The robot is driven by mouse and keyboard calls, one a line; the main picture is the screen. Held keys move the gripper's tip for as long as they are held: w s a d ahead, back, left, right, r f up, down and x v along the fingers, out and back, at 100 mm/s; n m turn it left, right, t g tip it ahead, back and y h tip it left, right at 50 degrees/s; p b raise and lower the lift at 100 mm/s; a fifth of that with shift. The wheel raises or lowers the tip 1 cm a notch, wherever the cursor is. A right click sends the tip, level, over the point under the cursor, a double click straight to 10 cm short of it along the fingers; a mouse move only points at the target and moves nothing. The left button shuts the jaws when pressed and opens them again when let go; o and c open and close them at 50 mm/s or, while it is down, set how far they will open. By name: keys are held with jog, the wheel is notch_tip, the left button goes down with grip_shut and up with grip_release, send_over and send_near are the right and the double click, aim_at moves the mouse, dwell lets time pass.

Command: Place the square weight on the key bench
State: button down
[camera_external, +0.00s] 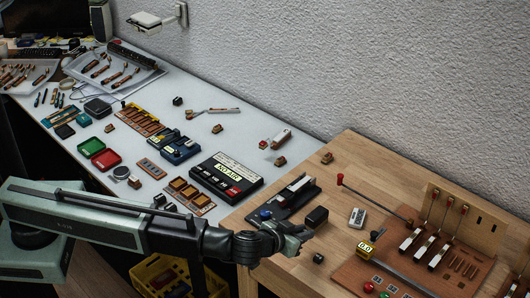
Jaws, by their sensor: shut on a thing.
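My gripper (297,236) is at the end of my arm, low in the middle of the external view, over the near left part of the wooden bench (368,160). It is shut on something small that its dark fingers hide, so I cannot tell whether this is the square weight. I cannot pick out the square weight for certain anywhere else.
The white table (212,153) at left is crowded. The wooden bench's back strip has free room.

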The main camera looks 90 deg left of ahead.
notch_tip(320, 180, down, 6)
jog(key=b, duration=0.4)
jog(key=shift+r, duration=0.45)
jog(key=shift+f, duration=0.1)
jog(key=c, duration=1.3)
grip_release()
